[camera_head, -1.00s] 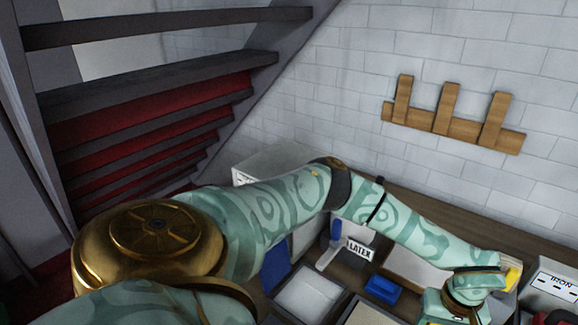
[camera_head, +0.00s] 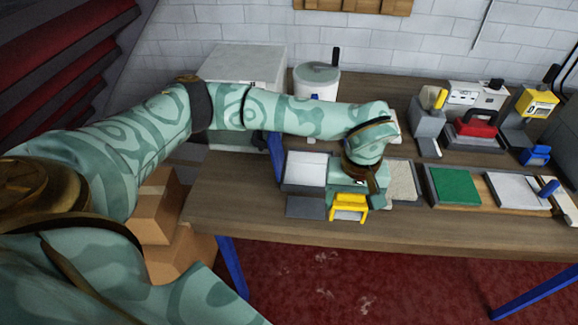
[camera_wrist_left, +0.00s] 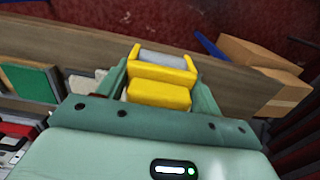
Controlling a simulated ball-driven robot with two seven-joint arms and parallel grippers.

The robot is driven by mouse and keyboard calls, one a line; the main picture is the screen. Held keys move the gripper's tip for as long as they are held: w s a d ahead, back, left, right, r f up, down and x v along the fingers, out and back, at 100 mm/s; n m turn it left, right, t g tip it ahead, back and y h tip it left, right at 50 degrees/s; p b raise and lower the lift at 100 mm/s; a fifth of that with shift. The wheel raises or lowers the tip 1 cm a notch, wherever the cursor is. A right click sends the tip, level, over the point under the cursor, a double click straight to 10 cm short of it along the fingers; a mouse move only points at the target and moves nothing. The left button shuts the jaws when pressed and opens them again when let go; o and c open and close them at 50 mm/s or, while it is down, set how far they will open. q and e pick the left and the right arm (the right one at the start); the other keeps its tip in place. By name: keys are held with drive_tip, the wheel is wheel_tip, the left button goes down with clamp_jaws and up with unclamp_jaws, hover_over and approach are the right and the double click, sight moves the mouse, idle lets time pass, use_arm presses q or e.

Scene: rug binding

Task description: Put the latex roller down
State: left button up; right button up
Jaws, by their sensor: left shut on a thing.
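The latex roller (camera_head: 350,207), a yellow piece, is in my left gripper (camera_head: 352,196), close to the table's front edge in the head view. In the left wrist view the yellow roller (camera_wrist_left: 160,92) sits between the two green fingers of my left gripper (camera_wrist_left: 158,88), with a grey cylindrical part at its far end. The gripper is shut on it. Whether the roller touches the tabletop I cannot tell. My right gripper is not in view.
A white-floored tray (camera_head: 305,168) and a dark grey piece (camera_head: 305,207) lie left of the gripper. A green pad (camera_head: 455,186) lies to the right. A white box (camera_head: 243,65) and a pot (camera_head: 316,80) stand behind my arm. The table front (camera_head: 240,215) has bare wood.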

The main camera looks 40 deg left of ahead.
use_arm(q)
drive_tip(key=a, duration=0.1)
drive_tip(key=a+f, duration=0.1)
drive_tip(key=w+a, duration=0.1)
drive_tip(key=shift+w+a+f, duration=0.1)
drive_tip(key=shift+a+f, duration=0.3)
drive_tip(key=w+a+f, duration=0.1)
drive_tip(key=a+f, duration=0.1)
drive_tip(key=w+a+f, duration=0.1)
drive_tip(key=a+f, duration=0.1)
drive_tip(key=a, duration=0.1)
drive_tip(key=a+f, duration=0.3)
drive_tip(key=shift+w+a+f+b, duration=0.1)
drive_tip(key=shift+w+a+b, duration=0.1)
drive_tip(key=shift+w+b, duration=0.2)
drive_tip(key=f, duration=0.3)
drive_tip(key=shift+a+f, duration=0.2)
drive_tip(key=shift+a, duration=0.2)
drive_tip(key=shift+w+f, duration=0.1)
drive_tip(key=shift+f, duration=0.2)
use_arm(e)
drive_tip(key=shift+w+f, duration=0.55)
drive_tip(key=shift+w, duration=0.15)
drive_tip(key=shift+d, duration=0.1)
